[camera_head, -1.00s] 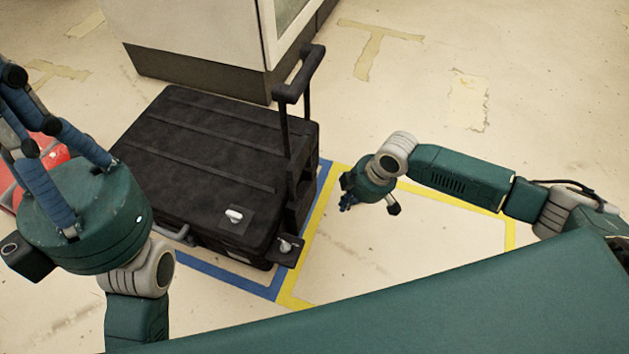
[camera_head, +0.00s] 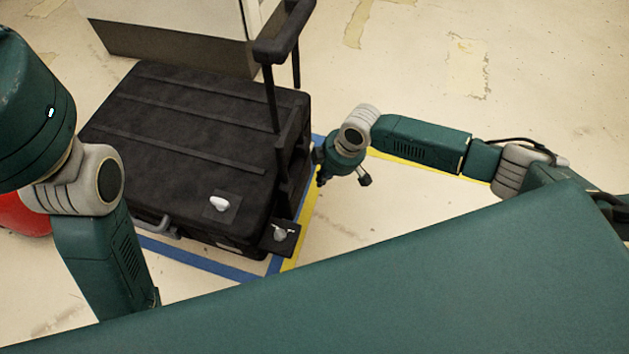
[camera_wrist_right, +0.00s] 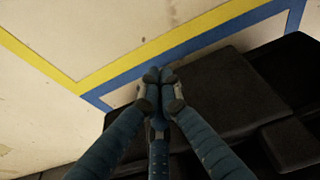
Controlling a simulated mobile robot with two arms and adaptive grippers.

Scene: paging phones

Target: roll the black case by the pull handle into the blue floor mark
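The black case (camera_head: 190,135) lies flat on the floor in the head view. Its pull handle (camera_head: 284,32) is pulled up and stands free at the case's right side. Blue floor mark (camera_head: 215,267) lines show along the case's front and right sides; the rest is hidden by the case. My right gripper (camera_head: 321,172) is low beside the case's right side, apart from the handle. In the right wrist view its fingers (camera_wrist_right: 160,78) are together and empty, over the blue line and the case's edge. My left gripper's fingers are outside the head view; only its wrist and body show.
A yellow floor line (camera_head: 405,162) borders an area right of the blue mark. A pale cabinet (camera_head: 175,30) with a dark base stands close behind the case. A red object (camera_head: 24,215) is partly hidden behind my left arm. Open floor lies at the right and back right.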

